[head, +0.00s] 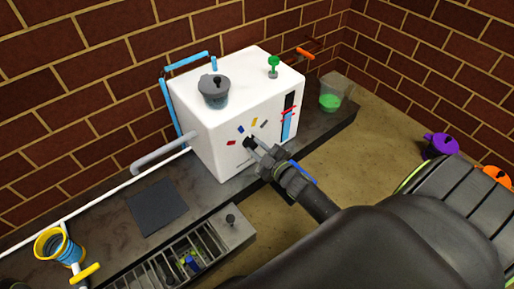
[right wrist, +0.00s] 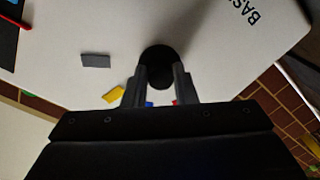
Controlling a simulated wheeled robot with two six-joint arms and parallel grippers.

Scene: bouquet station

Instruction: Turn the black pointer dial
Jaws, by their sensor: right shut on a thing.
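The black pointer dial (head: 249,143) is on the front face of a white box-shaped machine (head: 222,157). Small coloured marks, among them red, blue, yellow and grey, sit around it. My right gripper (head: 256,147) is at the dial, its fingers on either side of it. In the right wrist view the dial (right wrist: 158,56) is a dark round knob between the tips of my right gripper (right wrist: 157,80), which is shut on it. The fingers hide part of the dial, and I cannot tell where its pointer aims. My left gripper is not in view.
The machine stands on a dark counter (head: 110,222) against a brick wall. A grey lidded pot (head: 213,91) and a green knob (head: 273,64) are on its top. A clear container with green contents (head: 331,96) stands to the right. A grated tray (head: 170,267) lies in front.

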